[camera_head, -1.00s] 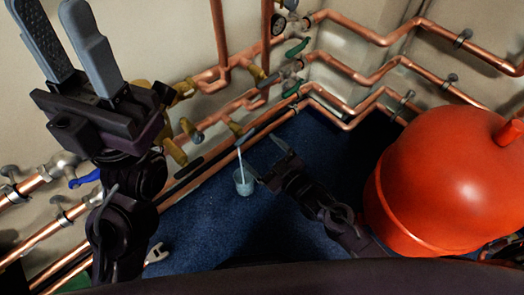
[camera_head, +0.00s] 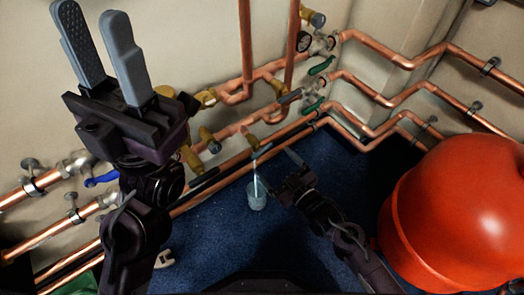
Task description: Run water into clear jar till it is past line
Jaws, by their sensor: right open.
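The clear jar (camera_head: 256,199) stands upright on the blue floor below the pipes. A thin pale stream of water (camera_head: 255,176) runs down into it from a brass tap (camera_head: 252,141). The jar looks bluish, but its line and water level are too small to make out. My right gripper (camera_head: 279,167) is open just right of the jar and low over the floor; I cannot tell whether a finger touches the jar. My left gripper (camera_head: 92,14) is open and empty, raised high at the upper left with its fingers up.
Copper pipes (camera_head: 380,52) with brass fittings and green-handled valves (camera_head: 321,66) run along the walls. A blue-handled valve (camera_head: 101,180) is at the left. A large red tank (camera_head: 465,210) fills the right side. A wrench (camera_head: 163,258) lies on the floor.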

